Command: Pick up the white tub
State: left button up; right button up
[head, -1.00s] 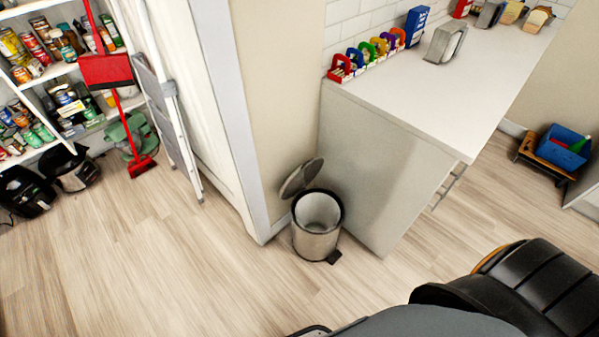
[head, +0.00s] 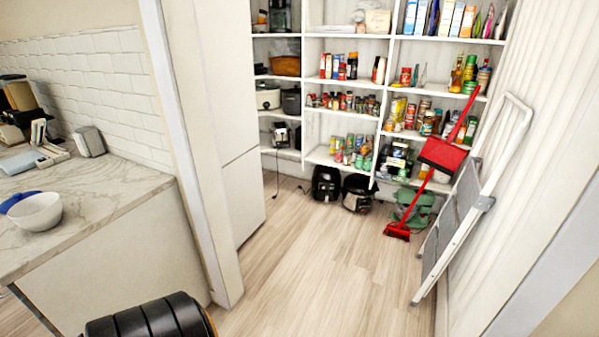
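A pale, whitish container (head: 378,21) stands on the top shelf of the pantry shelving; it is small in the head view, and I cannot tell if it is the white tub. A white bowl (head: 36,211) sits on the marble counter at the left. Neither gripper shows in the head view; only a black part of my own arm shows at the bottom left.
The corner shelving (head: 345,108) is full of cans, jars and boxes. Black appliances (head: 327,184) stand on the floor below it. A red broom and dustpan (head: 441,155) and a folded stepladder (head: 450,225) line the right side. The wood floor (head: 315,255) between is clear.

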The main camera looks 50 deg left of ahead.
aim_at(42, 212)
jog(key=u, duration=3.3)
jog(key=z, duration=4.2)
jog(key=u, duration=4.2)
